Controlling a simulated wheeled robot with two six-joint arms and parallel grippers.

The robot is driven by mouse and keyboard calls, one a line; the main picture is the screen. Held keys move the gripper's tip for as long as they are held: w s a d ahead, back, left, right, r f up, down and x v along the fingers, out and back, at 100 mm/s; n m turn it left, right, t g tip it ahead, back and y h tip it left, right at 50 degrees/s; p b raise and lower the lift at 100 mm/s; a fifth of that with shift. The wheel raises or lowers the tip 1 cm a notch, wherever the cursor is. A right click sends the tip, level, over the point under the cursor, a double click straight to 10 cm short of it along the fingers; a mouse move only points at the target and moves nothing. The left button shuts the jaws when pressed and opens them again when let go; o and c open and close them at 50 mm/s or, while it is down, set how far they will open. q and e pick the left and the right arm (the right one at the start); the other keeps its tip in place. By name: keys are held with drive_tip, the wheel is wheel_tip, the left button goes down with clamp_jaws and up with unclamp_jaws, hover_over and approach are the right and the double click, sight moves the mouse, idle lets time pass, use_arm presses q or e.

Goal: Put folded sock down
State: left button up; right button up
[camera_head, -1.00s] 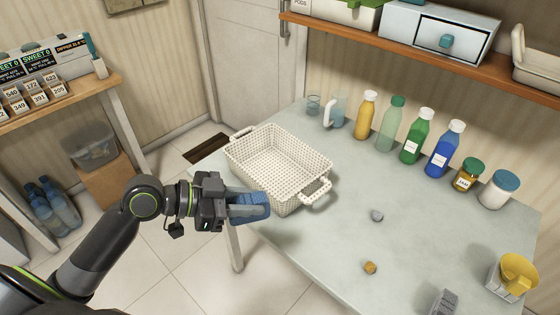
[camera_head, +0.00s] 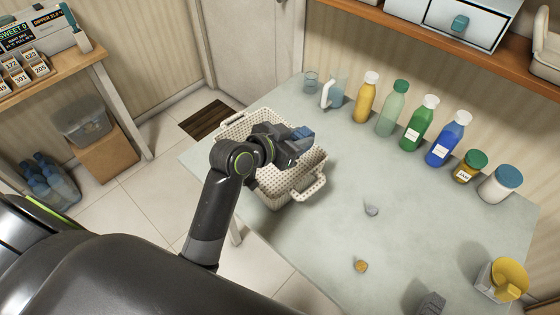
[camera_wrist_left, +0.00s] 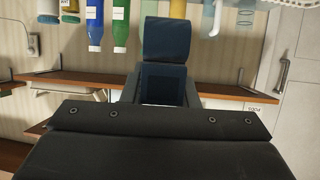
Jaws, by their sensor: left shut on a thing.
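The blue folded sock (camera_head: 301,133) is held in my left gripper (camera_head: 296,140), above the white basket (camera_head: 310,178) on the table. The gripper is shut on the sock. In the left wrist view the dark blue sock (camera_wrist_left: 167,38) stands out from between the jaws. The arm and gripper hide much of the basket's inside, so I cannot tell what is in it.
The pale table (camera_head: 400,240) has a row of bottles along its back, among them a blue bottle (camera_head: 448,140). A shelf (camera_head: 400,30) runs above.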

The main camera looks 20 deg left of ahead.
use_arm(q)
wheel_tip(320, 180, down, 5)
drive_tip(key=shift+r, duration=0.2)
wheel_tip(320, 180, down, 4)
use_arm(e)
drive_tip(key=shift+w+a+r, duration=0.1)
drive_tip(key=shift+w+a, duration=0.1)
drive_tip(key=shift+w, duration=0.4)
use_arm(q)
drive_tip(key=shift+f+b, duration=0.45)
drive_tip(key=shift+f, duration=0.15)
drive_tip(key=o, duration=1)
drive_tip(key=shift+c, duration=0.2)
use_arm(e)
drive_tip(key=shift+s+d+f, duration=0.1)
drive_tip(key=shift+f, duration=0.35)
